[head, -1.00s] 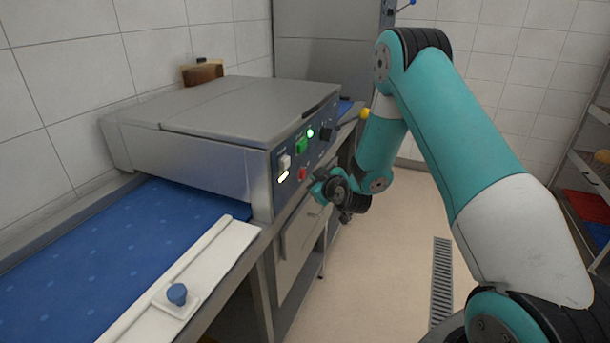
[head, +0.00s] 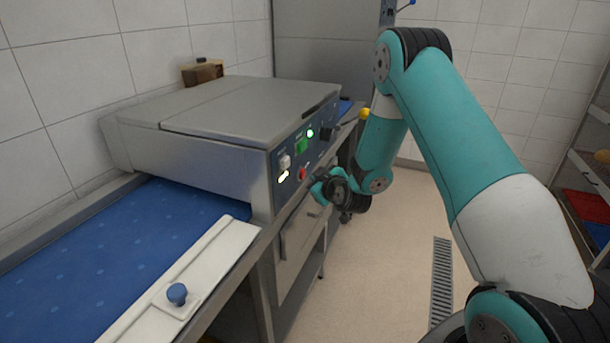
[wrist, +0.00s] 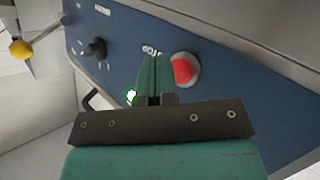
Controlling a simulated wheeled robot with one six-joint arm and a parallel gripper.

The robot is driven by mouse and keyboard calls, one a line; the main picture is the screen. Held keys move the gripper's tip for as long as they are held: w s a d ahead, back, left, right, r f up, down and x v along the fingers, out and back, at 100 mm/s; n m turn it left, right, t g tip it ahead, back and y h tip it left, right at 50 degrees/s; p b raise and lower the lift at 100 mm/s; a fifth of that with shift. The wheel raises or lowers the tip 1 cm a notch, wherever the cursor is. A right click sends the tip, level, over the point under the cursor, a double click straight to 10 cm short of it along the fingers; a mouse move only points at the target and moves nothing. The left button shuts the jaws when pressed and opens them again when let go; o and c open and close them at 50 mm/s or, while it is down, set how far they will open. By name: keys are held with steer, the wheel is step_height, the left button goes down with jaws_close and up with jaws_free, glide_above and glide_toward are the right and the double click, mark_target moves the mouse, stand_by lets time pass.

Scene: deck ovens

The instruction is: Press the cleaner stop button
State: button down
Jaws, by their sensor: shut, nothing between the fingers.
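The red stop button (head: 302,174) is on the blue front panel of the steel cleaner (head: 215,115). In the wrist view the red button (wrist: 184,70), a round dome in a pale ring, shows just right of my fingertips, with a partly covered STOP label beside it. My gripper (head: 318,188) is beside the panel at about the red button's height. In the wrist view my gripper (wrist: 154,62) has its teal fingers together and empty, pointing at the panel. Whether the tips touch the panel cannot be told.
The panel also has a green button (head: 301,146), a lit green lamp (head: 310,133), a pale switch (head: 285,162) and a black knob (head: 327,131). A yellow ball (head: 364,113) is beyond. A blue belt (head: 120,235) runs at left.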

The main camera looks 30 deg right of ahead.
steer(key=shift+w+a, duration=0.25)
steer(key=shift+w+a+p, duration=0.3)
steer(key=shift+w+p, duration=0.15)
steer(key=shift+p, duration=0.15)
stand_by(0.7)
stand_by(0.4)
steer(key=shift+s+d+b, duration=0.55)
steer(key=shift+s+b, duration=0.2)
steer(key=shift+b, duration=0.5)
